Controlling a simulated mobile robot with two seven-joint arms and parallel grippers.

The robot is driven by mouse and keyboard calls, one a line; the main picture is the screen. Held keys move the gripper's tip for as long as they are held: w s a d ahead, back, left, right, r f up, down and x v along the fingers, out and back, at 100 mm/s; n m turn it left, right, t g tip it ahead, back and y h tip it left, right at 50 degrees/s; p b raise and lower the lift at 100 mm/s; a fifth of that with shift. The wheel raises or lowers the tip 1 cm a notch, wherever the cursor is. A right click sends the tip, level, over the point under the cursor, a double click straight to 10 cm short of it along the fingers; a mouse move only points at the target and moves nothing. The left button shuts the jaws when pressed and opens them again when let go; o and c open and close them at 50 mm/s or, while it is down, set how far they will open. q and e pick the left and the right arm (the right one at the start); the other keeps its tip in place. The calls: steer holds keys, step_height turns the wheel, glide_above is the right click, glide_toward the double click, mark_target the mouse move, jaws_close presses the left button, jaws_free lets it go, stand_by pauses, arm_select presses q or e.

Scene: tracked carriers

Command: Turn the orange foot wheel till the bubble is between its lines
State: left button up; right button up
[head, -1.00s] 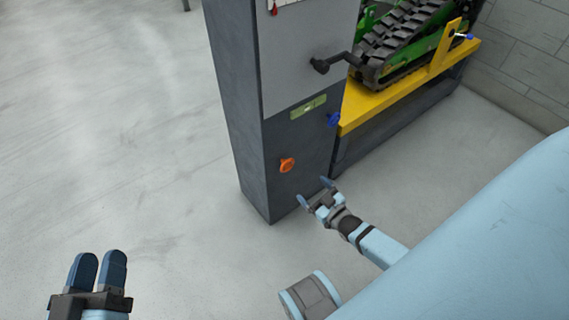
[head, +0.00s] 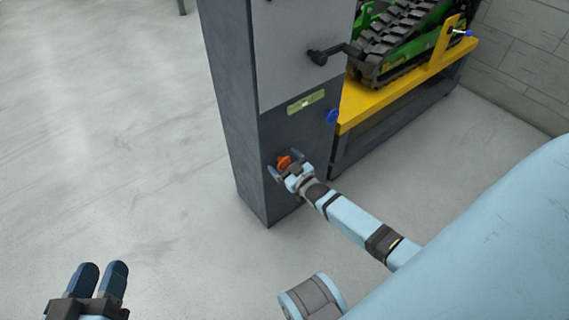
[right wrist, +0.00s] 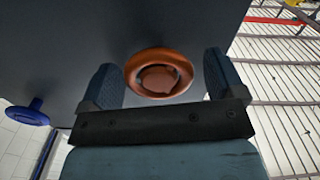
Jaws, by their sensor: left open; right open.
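The orange foot wheel (head: 284,162) is on the lower front of the dark grey cabinet. It also shows in the right wrist view (right wrist: 159,73), between the two fingers. My right gripper (head: 286,165) is open at the wheel, one finger on each side. In the wrist view gaps show between the fingers and the wheel, so it is not gripped. The level vial (head: 306,102) is a yellow-green strip above the wheel; its bubble and lines are too small to read. My left gripper (head: 101,281) is open and empty over the floor at the lower left.
A blue knob (head: 333,117) sits to the right of the vial, and it also shows in the right wrist view (right wrist: 28,112). A black crank handle (head: 334,53) sticks out above. A yellow bench (head: 374,105) bears a green tracked carrier (head: 403,42). The floor at left is clear.

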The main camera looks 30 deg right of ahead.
steer(key=c, duration=0.9)
steer(key=shift+m+p, duration=0.3)
steer(key=shift+m, duration=0.1)
